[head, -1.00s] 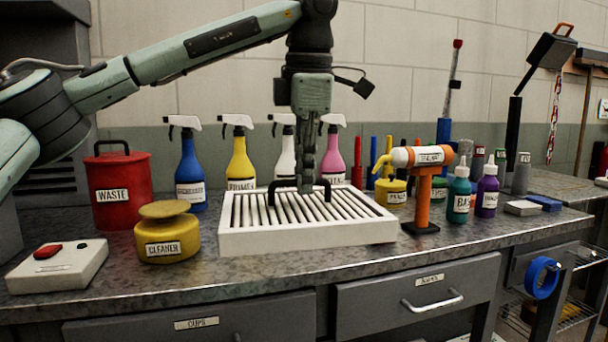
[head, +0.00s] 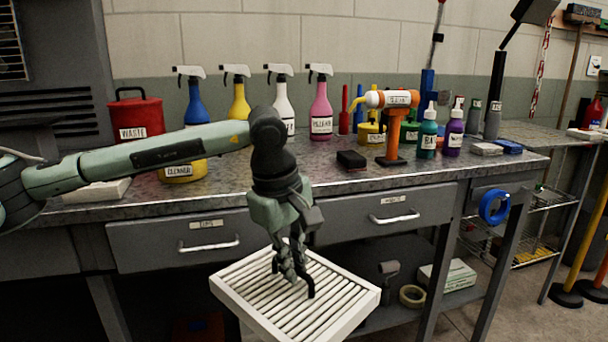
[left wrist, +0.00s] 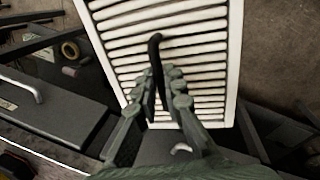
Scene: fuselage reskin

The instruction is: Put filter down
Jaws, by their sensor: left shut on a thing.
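The filter (head: 240,293) is a white frame with slanted white slats and a black handle. In the head view it is held in the air in front of the bench, below the height of the benchtop. My left gripper (head: 290,275) points down and is shut on the black handle. In the left wrist view the filter (left wrist: 190,60) fills the upper middle, and the gripper (left wrist: 165,95) has its fingers on both sides of the handle (left wrist: 155,55). My right gripper is out of view.
The metal bench (head: 240,180) carries spray bottles, a red waste can (head: 137,120), a yellow cleaner pot, an orange and white tool (head: 392,120) and a small black block (head: 351,160). Drawers line its front. A lower shelf (head: 450,300) holds a tape roll and a box.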

